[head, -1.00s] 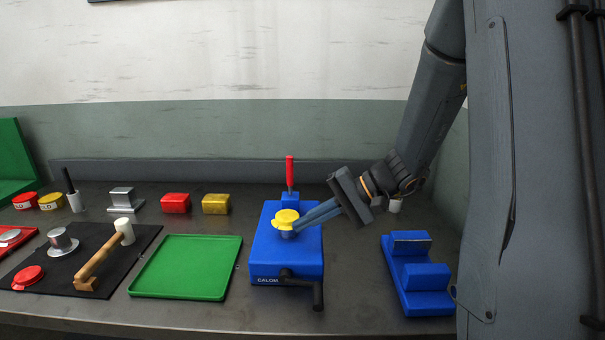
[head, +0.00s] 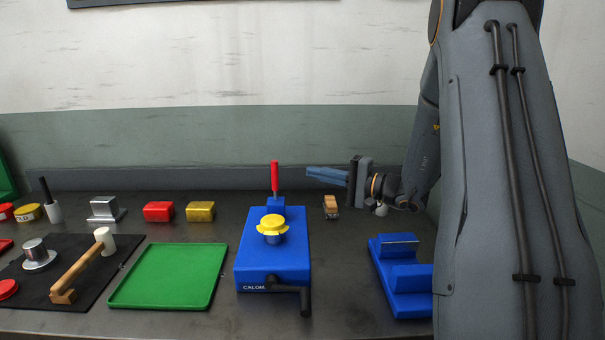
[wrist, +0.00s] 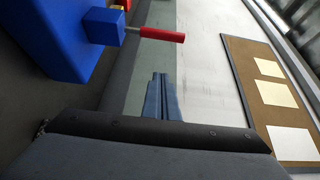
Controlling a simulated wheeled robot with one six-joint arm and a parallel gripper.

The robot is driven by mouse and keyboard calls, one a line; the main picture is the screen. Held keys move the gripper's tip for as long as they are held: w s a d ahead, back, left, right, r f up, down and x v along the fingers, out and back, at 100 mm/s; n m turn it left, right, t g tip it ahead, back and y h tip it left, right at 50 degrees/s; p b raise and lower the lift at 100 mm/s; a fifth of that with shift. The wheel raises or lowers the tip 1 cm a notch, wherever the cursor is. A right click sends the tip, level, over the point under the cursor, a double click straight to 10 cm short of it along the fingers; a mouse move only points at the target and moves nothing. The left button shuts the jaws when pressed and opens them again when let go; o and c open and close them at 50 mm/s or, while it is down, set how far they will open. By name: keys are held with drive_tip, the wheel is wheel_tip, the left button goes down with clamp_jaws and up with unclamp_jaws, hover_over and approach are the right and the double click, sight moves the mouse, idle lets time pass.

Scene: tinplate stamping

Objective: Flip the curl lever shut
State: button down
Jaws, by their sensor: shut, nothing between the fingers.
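The curl lever, with a red grip (head: 275,176), stands upright at the back of the blue machine (head: 250,240). In the wrist view the red grip (wrist: 162,35) sticks out from a blue block on the machine (wrist: 55,35). A yellow piece (head: 272,224) sits on top of the machine. A black crank handle (head: 300,290) is on its front. My gripper (head: 308,173) is shut and empty, to the right of the red grip and apart from it. In the wrist view its closed fingers (wrist: 158,80) lie below the grip with a gap.
A green tray (head: 168,276) lies left of the machine, with red (head: 158,211) and yellow (head: 200,211) blocks behind it. A blue stepped stand (head: 400,275) is to the right. A small wooden-looking item (head: 331,207) lies below my gripper.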

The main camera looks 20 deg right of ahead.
sight(275, 180)
drive_tip(key=p+x, duration=0.3)
drive_tip(key=x, duration=0.7)
drive_tip(key=shift+s+a+p, duration=0.25)
drive_tip(key=shift+s+p, duration=0.1)
drive_tip(key=shift+s, duration=0.35)
drive_tip(key=shift+s+a+p, duration=0.25)
drive_tip(key=shift+s+p, duration=0.1)
drive_tip(key=shift+s, duration=0.35)
drive_tip(key=shift+s+a+p, duration=0.25)
drive_tip(key=shift+s+p, duration=0.1)
drive_tip(key=shift+s, duration=0.4)
